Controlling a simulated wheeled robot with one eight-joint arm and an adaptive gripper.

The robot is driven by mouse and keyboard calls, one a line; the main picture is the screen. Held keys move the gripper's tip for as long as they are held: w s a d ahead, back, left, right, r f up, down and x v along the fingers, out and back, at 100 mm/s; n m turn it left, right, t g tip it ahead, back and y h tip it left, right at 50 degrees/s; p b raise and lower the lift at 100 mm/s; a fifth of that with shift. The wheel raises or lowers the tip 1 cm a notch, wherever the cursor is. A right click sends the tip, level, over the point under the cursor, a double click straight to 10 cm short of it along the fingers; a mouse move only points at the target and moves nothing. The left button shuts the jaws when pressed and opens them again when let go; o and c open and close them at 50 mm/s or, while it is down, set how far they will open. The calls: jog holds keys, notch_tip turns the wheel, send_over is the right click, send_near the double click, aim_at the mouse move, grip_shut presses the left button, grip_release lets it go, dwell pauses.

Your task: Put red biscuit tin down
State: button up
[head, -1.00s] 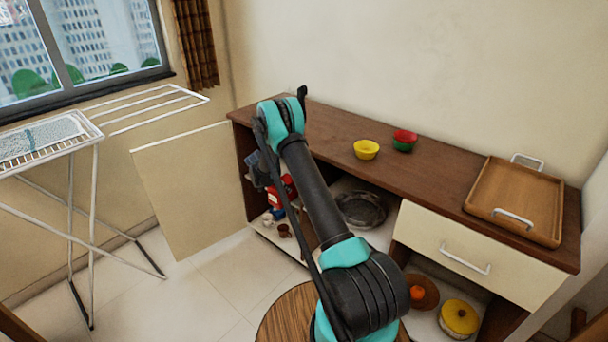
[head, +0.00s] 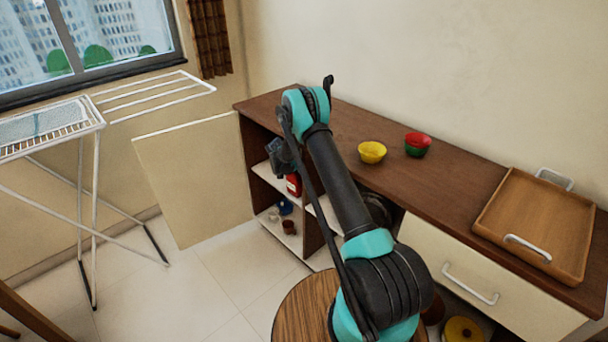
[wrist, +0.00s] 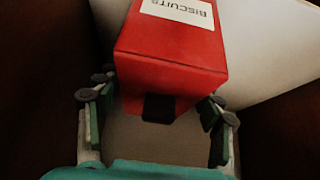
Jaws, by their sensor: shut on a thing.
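The red biscuit tin (wrist: 170,55) fills the upper middle of the wrist view. Its white label reads "BISCUITS" upside down, and a dark patch marks its near lower edge. My gripper (wrist: 158,100) is shut on the tin, with a finger at each side. In the head view my gripper (head: 280,158) is at the open left part of the wooden cabinet (head: 262,105). A red object shows just below and right of it; I cannot tell whether that is the tin. Whether the tin's base touches a shelf is hidden.
The open cream door (head: 195,180) stands left of the cabinet. A blue item (head: 285,207) and a brown mug (head: 289,227) are on its low shelf. A yellow bowl (head: 372,152), red-green bowls (head: 417,144) and a wooden tray (head: 482,215) stand on top. A round stool (head: 300,308) is in front.

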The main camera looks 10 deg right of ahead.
jog(key=o, duration=1.9)
jog(key=shift+f, duration=0.1)
jog(key=v, duration=1.2)
